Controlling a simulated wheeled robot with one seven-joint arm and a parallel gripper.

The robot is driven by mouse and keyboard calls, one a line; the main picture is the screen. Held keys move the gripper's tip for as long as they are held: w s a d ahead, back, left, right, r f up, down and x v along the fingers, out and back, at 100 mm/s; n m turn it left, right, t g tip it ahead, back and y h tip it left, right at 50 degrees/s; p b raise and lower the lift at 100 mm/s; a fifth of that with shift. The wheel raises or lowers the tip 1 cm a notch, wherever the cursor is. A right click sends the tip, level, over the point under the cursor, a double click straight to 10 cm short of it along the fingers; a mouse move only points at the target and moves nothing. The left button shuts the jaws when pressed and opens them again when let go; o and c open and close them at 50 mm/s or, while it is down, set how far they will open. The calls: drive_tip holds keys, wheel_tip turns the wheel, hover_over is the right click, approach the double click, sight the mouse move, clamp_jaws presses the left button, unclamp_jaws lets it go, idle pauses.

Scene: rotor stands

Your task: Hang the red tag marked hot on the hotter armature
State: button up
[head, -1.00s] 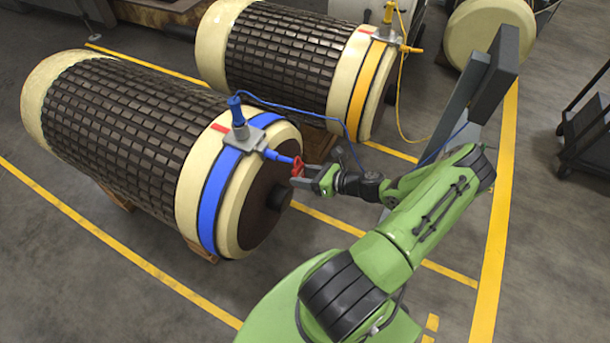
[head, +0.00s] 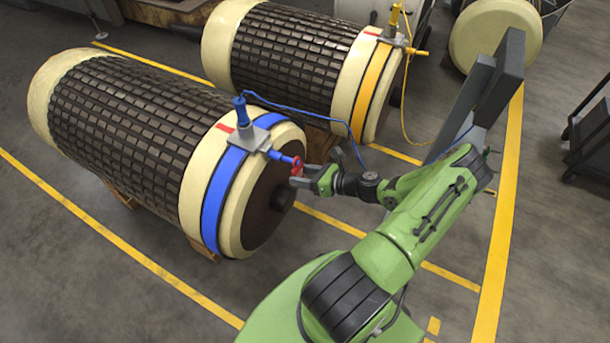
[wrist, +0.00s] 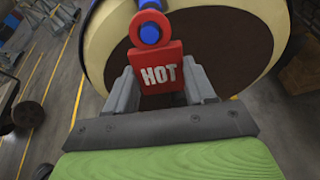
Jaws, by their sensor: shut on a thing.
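The red tag (wrist: 160,75) reads HOT in white and has a red ring at its top. My gripper (wrist: 160,88) is shut on the tag's plate; in the head view my gripper (head: 308,178) is just right of the blue-banded armature's end. The tag's ring (head: 297,166) is at the tip of a blue peg (head: 280,157) on that armature's clamp. In the wrist view, blue shows through the ring; how far the peg passes through is unclear. The blue-banded armature (head: 190,185) lies in front, the yellow-banded armature (head: 345,50) behind it.
A blue cable (head: 300,112) runs from the blue clamp toward a grey stand (head: 480,90) at right. A yellow cable (head: 407,110) hangs from the yellow clamp. A dark cart (head: 590,140) stands far right. Floor is clear at lower left.

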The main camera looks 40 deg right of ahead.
drive_tip(key=shift+x, duration=1.2)
drive_tip(key=shift+r, duration=0.15)
drive_tip(key=o, duration=1.1)
drive_tip(key=shift+o, duration=0.2)
drive_tip(key=p+v, duration=0.3)
drive_tip(key=v, duration=0.6)
idle(0.4)
